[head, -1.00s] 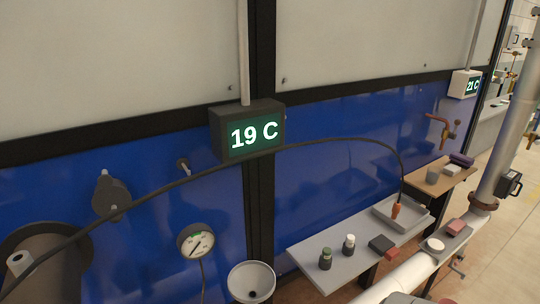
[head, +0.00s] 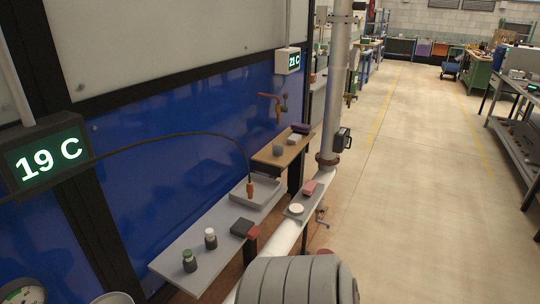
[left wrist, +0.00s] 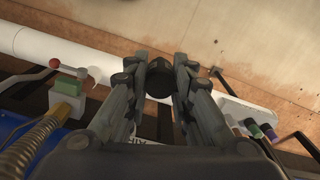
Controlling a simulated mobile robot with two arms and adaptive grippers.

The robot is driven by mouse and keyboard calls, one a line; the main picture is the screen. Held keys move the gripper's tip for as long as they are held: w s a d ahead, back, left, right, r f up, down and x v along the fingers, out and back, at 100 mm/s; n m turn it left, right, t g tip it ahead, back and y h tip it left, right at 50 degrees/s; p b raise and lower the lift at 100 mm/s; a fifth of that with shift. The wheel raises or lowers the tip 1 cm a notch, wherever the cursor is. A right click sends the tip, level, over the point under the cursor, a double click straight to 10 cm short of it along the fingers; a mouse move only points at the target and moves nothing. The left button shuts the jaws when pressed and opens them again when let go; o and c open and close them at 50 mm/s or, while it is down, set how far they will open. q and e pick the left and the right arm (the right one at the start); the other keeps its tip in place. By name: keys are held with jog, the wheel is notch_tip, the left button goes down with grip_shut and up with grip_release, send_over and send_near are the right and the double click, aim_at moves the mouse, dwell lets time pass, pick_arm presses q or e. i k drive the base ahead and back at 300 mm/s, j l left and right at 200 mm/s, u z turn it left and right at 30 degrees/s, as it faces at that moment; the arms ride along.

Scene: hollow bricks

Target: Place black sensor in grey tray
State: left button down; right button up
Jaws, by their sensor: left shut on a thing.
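My left gripper (left wrist: 160,72) is in the left wrist view, with its two dark fingers closed on a dark, rounded object that looks like the black sensor (left wrist: 158,82). Only the part between the fingertips shows, and the fingers cover its sides. The grey tray (head: 268,188) is in the head view, at the far end of a long grey shelf against the blue wall. My left gripper does not show in the head view, and my right gripper is in neither view.
A brown shelf (head: 270,152) with small items lies beyond the tray. A white pipe (head: 282,241) and a vertical pipe (head: 335,80) stand right. The floor aisle (head: 410,180) is clear.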

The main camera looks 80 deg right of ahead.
aim_at(261, 187)
jog(key=k+l+z, duration=0.2)
jog(key=l, duration=0.45)
jog(key=l+z, duration=0.15)
jog(key=l, duration=0.55)
jog(key=k+l+z, duration=0.2)
jog(key=l, duration=0.5)
jog(key=l+z, duration=0.1)
jog(key=l, duration=0.3)
jog(key=i+l+z, duration=0.1)
jog(key=l, duration=0.3)
jog(key=i+l+z, duration=0.1)
jog(key=l, duration=0.3)
jog(key=i+l+z, duration=0.1)
jog(key=l, duration=0.3)
jog(key=i+l+z, duration=0.1)
jog(key=l, duration=0.3)
jog(key=i+l, duration=0.1)
jog(key=i, duration=0.15)
jog(key=i+l, duration=0.15)
jog(key=i, duration=0.15)
